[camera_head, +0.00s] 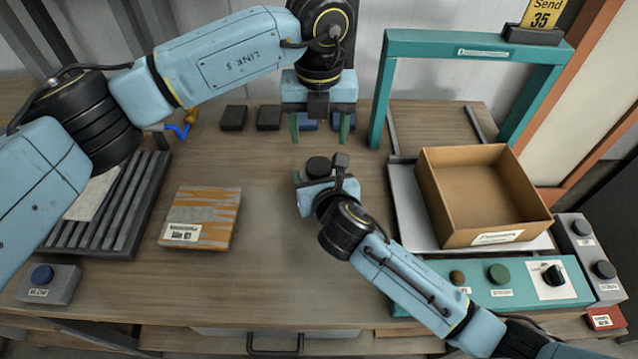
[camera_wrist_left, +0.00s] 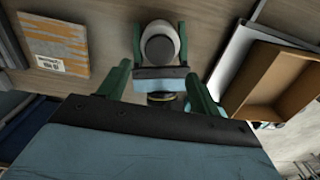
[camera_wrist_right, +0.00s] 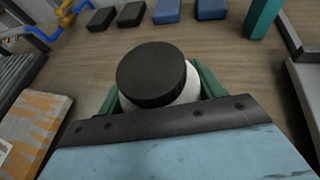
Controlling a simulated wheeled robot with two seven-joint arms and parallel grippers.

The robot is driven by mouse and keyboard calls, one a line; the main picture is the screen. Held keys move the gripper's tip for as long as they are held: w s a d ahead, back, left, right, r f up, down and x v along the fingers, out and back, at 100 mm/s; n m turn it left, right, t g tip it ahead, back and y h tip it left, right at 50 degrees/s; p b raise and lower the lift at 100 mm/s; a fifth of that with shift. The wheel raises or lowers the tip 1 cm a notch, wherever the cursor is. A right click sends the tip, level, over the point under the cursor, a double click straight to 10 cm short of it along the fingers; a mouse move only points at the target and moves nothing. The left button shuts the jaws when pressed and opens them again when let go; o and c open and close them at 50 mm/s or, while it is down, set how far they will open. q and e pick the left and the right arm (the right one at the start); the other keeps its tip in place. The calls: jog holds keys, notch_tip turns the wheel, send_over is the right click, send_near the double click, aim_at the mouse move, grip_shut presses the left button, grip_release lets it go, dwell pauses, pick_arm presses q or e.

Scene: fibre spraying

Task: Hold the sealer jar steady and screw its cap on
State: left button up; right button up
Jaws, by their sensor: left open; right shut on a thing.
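The sealer jar is a small white jar; its body shows in the right wrist view (camera_wrist_right: 187,88) and the left wrist view (camera_wrist_left: 160,28). A round dark cap (camera_head: 318,167) sits on top of it, filling much of the right wrist view (camera_wrist_right: 153,73). I cannot tell whether the cap is threaded on. My right gripper (camera_wrist_right: 160,95) is shut on the jar body, with a green finger on each side, and holds it upright over the middle of the table. My left gripper (camera_head: 320,126) is open and empty, pointing down just behind the jar, its fingers apart from the cap.
An open cardboard box (camera_head: 480,190) stands on a grey tray under a teal frame (camera_head: 470,45) at right. A wrapped orange-and-grey block (camera_head: 201,217) lies at left beside a slatted rack (camera_head: 110,215). Several dark and blue blocks (camera_head: 268,117) line the back. A button panel (camera_head: 510,283) sits front right.

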aim_at(319, 166)
dwell(0.3)
pick_arm(q)
jog(key=shift+f, duration=3.9)
jog(key=c, duration=1)
jog(key=m, duration=0.3)
jog(key=o, duration=1.1)
